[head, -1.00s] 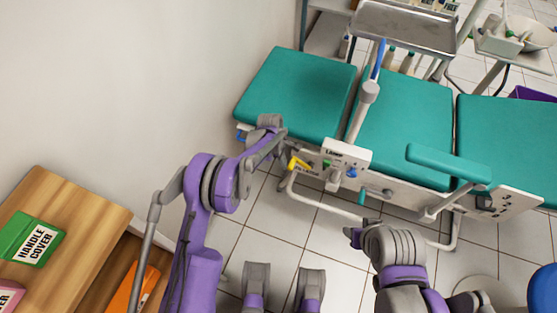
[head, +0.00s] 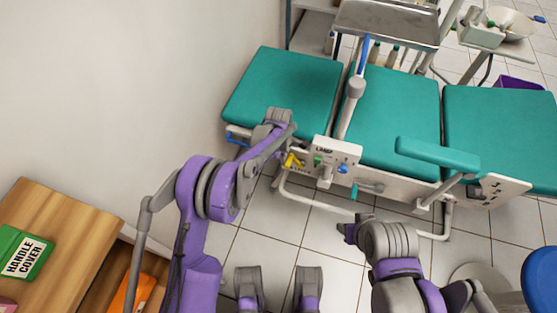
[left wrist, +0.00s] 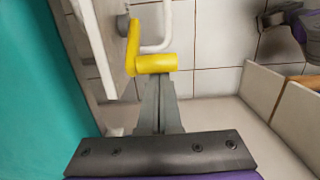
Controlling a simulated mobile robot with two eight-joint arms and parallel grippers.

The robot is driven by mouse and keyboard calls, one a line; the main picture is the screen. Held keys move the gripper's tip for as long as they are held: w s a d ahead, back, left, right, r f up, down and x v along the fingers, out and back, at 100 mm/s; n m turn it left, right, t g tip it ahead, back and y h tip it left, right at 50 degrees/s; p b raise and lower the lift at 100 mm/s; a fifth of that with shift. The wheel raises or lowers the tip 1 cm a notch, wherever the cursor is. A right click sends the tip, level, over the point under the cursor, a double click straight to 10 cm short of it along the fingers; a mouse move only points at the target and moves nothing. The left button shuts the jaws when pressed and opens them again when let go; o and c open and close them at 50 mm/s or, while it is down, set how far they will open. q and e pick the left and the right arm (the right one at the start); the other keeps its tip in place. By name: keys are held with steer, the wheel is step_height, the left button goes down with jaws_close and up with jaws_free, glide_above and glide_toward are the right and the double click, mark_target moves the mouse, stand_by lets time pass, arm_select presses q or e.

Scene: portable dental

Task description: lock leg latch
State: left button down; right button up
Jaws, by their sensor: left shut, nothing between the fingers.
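The yellow leg latch (head: 292,160) is on the side rail of the teal dental chair (head: 285,90), left of the lamp control box. In the left wrist view the latch (left wrist: 155,63) is bent, with one arm along the rail and a stub pointing away from the chair. My left gripper (left wrist: 158,85) is shut and empty, its tips right at the stub; I cannot tell whether they touch it. In the head view its fingers are mostly hidden by the arm. My right gripper (head: 347,232) hangs over the floor before the chair, away from the latch; its fingers are unclear.
The white lamp box (head: 337,155) with green and blue knobs is close right of the latch. A teal armrest (head: 437,154) juts out further right. A white tubular leg frame (head: 320,204) runs below. A wooden cabinet (head: 65,225) stands at lower left. Tiled floor lies between.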

stand_by(0.3)
arm_select(q)
step_height(320, 180, up, 8)
steer(key=a, duration=0.1)
steer(key=shift+w, duration=0.2)
stand_by(0.4)
